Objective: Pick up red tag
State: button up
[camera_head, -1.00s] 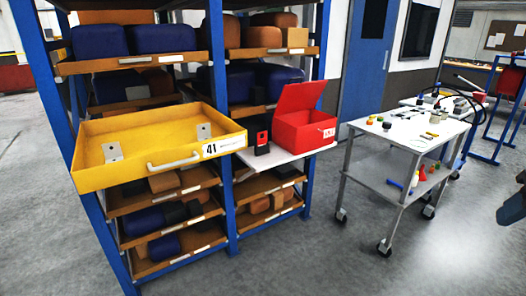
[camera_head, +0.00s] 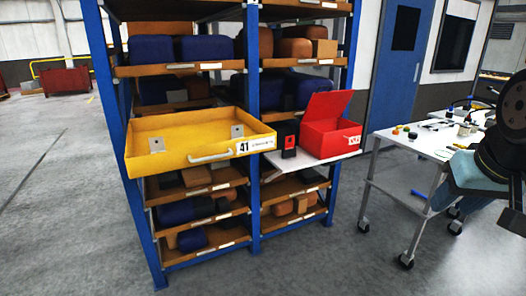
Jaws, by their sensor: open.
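A small black piece with a red face (camera_head: 289,147) stands on a white shelf board (camera_head: 325,160), just left of an open red box (camera_head: 330,126). It may be the red tag, but it is too small to be sure. The red box has its lid raised and a white label on its front; its inside is mostly hidden. No other red tag can be made out. Part of my arm fills the right edge of the view, over the cart. My gripper's fingers are not in view.
A yellow drawer (camera_head: 190,160) marked 41 is pulled out of the blue-framed rack (camera_head: 252,60), left of the red box. A white cart (camera_head: 408,147) with small items stands to the right. The grey floor (camera_head: 60,200) at left is clear.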

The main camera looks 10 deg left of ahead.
aim_at(291, 145)
jog(key=u, duration=1.05)
jog(key=i, duration=1)
jog(key=u, duration=0.05)
